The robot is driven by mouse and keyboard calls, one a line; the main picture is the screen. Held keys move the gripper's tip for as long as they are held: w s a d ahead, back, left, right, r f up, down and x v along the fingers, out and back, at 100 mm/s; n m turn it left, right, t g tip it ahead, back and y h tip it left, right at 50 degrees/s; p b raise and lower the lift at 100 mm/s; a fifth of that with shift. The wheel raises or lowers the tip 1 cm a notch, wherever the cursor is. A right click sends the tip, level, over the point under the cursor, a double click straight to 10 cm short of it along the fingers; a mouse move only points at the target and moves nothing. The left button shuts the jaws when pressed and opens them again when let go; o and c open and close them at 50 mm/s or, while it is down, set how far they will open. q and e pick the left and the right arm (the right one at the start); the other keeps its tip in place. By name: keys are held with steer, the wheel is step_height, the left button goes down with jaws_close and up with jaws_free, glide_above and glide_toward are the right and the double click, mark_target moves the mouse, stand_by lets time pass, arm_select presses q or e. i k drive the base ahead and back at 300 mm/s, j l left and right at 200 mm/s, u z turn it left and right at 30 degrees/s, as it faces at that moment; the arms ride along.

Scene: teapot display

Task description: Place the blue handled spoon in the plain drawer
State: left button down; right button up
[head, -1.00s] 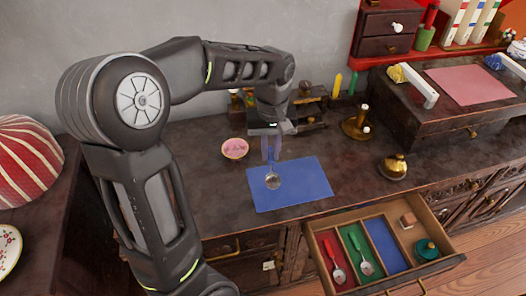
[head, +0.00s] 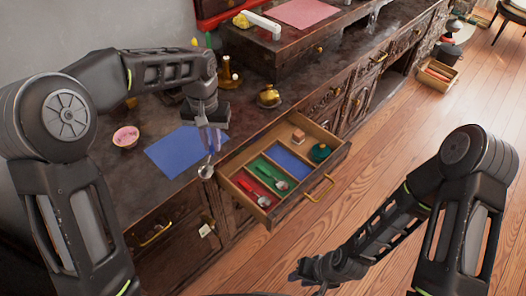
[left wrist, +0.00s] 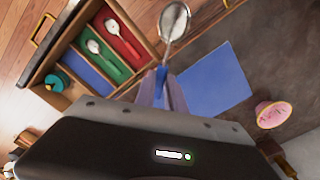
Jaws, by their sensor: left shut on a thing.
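The blue handled spoon hangs with its metal bowl (head: 206,171) downward in the head view; it also shows in the left wrist view (left wrist: 174,22). My left gripper (head: 211,138) is shut on its blue handle, over the right edge of the blue mat (head: 182,155). The open drawer (head: 318,192) is right of the gripper. It has red, green and blue lined compartments and a bare wood section. A red spoon (head: 264,200) and a green spoon (head: 276,182) lie in their matching compartments. My right gripper (head: 312,270) is low over the floor, its jaws unclear.
A pink bowl (head: 126,137) stands left of the mat. A brass bell-like object (head: 268,97) stands on the counter behind the drawer.

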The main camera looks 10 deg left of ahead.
mark_target(289, 164)
steer(key=i+l, duration=0.25)
steer(key=l, duration=0.2)
steer(key=i+l+z, duration=0.1)
steer(key=i+l, duration=0.15)
steer(key=l, duration=0.2)
steer(key=i+l, duration=0.25)
steer(key=l, duration=0.2)
